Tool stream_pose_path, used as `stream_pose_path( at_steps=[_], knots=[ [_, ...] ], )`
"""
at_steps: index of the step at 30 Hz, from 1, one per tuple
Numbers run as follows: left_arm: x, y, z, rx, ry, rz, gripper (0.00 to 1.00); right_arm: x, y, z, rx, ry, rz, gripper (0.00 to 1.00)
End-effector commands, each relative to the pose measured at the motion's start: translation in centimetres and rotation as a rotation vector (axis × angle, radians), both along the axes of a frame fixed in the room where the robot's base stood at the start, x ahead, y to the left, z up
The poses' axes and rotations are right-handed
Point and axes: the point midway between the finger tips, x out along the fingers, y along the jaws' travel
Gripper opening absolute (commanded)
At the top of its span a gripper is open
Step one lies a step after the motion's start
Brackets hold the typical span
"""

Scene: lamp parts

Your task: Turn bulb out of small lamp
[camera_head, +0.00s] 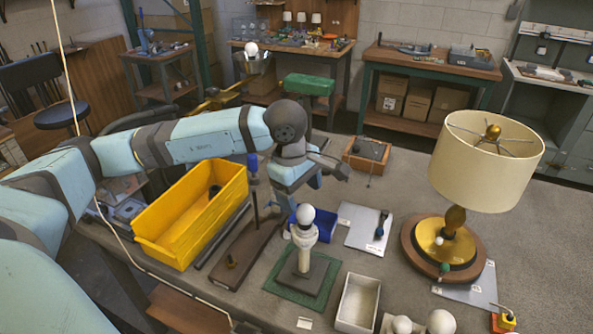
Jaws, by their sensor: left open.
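The small lamp (304,242) stands upright on a dark square base on a green mat (275,289), near the front middle of the bench. A round white bulb (306,214) sits at the top of its pale stem. My right gripper is out of view.
A large shaded lamp (490,165) stands at right. A yellow bin (165,250) and a wooden stand (228,270) are at left. A blue bin (325,222) is behind the small lamp; a white tray (357,305) is in front.

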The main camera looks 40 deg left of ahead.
Motion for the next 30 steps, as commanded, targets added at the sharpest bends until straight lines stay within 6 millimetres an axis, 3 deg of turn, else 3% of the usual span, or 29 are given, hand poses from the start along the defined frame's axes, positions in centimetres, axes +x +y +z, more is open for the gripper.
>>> stream_pose_path(
  at_steps=[6,12,24,30],
  knots=[
    [0.5,-0.5,-3.9,-0.002,0.003,-0.001,0.74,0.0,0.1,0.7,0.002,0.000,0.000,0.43],
    [0.8,-0.7,-6.2,-0.001,0.002,0.000,0.74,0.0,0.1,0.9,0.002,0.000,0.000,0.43],
    [0.9,-0.8,-6.8,-0.002,-0.001,-0.001,0.74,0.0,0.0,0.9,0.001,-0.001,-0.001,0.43],
    [0.9,-0.8,-6.8,-0.002,0.000,0.000,0.28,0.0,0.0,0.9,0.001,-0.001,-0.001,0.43]
  ],
)
